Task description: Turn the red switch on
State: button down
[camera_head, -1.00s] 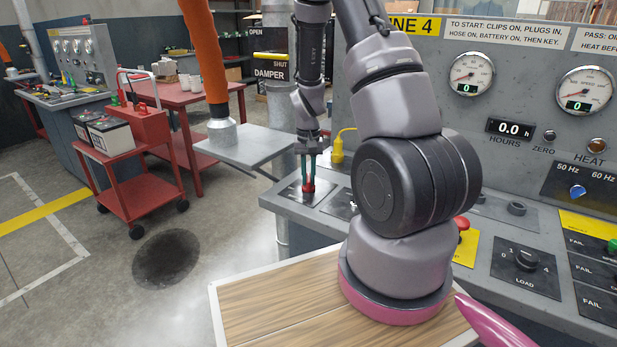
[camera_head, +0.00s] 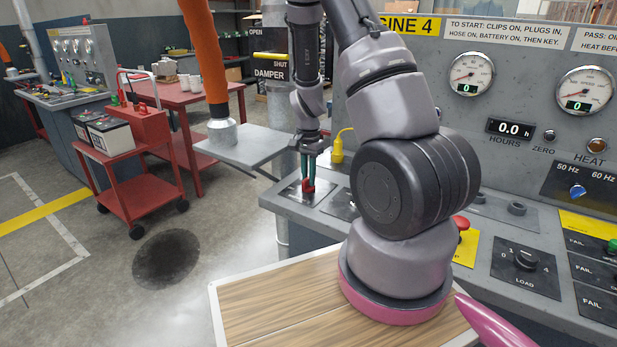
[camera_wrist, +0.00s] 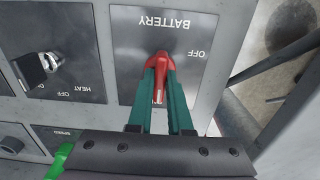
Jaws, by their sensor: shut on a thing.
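The red switch (camera_wrist: 160,66) is a red lever on a dark plate (camera_wrist: 132,50) marked BATTERY, with OFF printed to one side, in the wrist view. The plate lettering appears upside down there. In the head view the red switch (camera_head: 308,187) stands at the left end of the grey console. My gripper (camera_wrist: 162,98) has green fingers, and they are shut on the red lever from both sides. In the head view my gripper (camera_head: 308,178) points down onto it. The fingers hide part of the lever.
A key switch (camera_wrist: 38,68) marked HEAT and OFF sits beside the battery plate. A yellow plug (camera_head: 337,154) stands behind on the console. A red emergency button (camera_head: 461,222) and the LOAD knob (camera_head: 526,259) are further right. The console edge drops to open floor on the left.

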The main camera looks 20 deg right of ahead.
dwell(0.4)
jog(key=c, duration=0.8)
grip_release()
jog(key=shift+c, duration=0.2)
notch_tip(320, 180, up, 11)
jog(key=shift+f, duration=0.1)
